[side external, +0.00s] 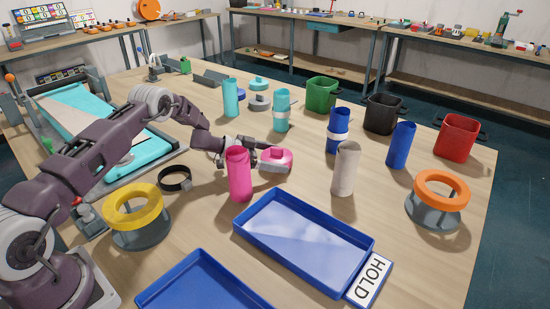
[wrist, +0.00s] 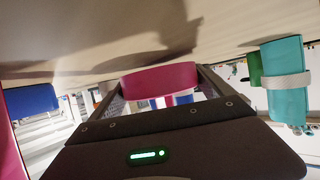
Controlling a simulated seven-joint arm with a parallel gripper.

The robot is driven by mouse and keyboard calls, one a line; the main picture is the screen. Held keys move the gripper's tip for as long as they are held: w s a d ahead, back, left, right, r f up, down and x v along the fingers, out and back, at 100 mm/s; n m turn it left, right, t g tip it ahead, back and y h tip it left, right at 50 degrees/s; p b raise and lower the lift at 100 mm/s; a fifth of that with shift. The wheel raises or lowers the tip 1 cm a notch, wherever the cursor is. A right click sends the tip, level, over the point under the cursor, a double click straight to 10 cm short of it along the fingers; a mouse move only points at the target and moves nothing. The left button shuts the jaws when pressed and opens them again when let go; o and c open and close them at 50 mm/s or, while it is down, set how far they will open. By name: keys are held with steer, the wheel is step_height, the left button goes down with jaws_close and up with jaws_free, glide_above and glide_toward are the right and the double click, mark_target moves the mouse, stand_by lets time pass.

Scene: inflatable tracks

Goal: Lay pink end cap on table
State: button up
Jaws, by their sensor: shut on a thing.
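The pink end cap (side external: 277,158) is a short round cap with a raised grip block. My gripper (side external: 262,158) is shut on it, just right of and behind the upright pink tube (side external: 239,176). In the wrist view the pink end cap (wrist: 160,81) sits between the two fingers of my gripper (wrist: 158,98). The cap is low, close to the wooden table (side external: 400,262). I cannot tell whether it touches the table.
A beige tube (side external: 345,169) and a banded blue tube (side external: 338,130) stand to the right. A blue tray (side external: 303,244) lies in front. A banded teal tube (side external: 281,110) stands behind. A black ring (side external: 175,179) and yellow ring stand (side external: 134,214) are left. Bare table lies between the cap and beige tube.

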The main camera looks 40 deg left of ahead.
steer(key=shift+f, duration=0.3)
steer(key=shift+f, duration=0.25)
steer(key=o, duration=1)
steer(key=shift+s+f, duration=0.1)
